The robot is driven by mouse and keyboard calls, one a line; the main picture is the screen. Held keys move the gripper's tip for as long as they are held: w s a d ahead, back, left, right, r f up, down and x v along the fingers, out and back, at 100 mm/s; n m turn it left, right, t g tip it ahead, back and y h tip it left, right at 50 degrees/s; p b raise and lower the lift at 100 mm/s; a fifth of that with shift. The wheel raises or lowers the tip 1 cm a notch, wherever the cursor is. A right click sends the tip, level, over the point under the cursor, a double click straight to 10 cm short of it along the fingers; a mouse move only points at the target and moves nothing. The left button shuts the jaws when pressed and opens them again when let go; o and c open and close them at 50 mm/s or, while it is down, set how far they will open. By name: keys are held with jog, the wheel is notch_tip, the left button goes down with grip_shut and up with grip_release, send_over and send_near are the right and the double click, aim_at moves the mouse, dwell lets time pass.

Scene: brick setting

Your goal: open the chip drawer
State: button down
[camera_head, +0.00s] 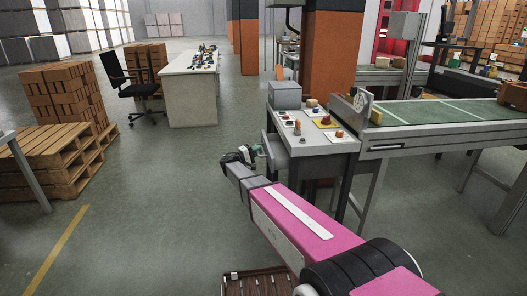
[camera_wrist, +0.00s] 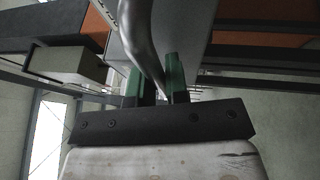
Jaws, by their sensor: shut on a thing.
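The grey control console (camera_head: 311,145) stands right of my gripper in the head view, with a grey drawer-like part (camera_head: 277,152) low on its near left side. My gripper (camera_head: 256,151) reaches this part. In the wrist view the green fingertips of my gripper (camera_wrist: 157,82) are shut around a curved metal handle (camera_wrist: 140,35), which runs up between them. A grey panel (camera_wrist: 185,30) lies behind the handle. The fingers hide part of the handle. I cannot tell how far the drawer stands out.
A green-topped conveyor (camera_head: 440,115) adjoins the console at the right, and its legs stand on the floor. Pallets with bricks (camera_head: 65,135), an office chair (camera_head: 135,88) and a white desk (camera_head: 192,98) stand to the left. The floor left of my gripper is clear.

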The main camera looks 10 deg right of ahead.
jog(key=a, duration=2.2)
jog(key=shift+a, duration=0.15)
jog(key=c, duration=1.1)
grip_release()
jog(key=shift+c, duration=0.2)
jog(key=shift+a, duration=0.1)
jog(key=v, duration=1)
jog(key=shift+s+a, duration=0.2)
jog(key=shift+f, duration=0.15)
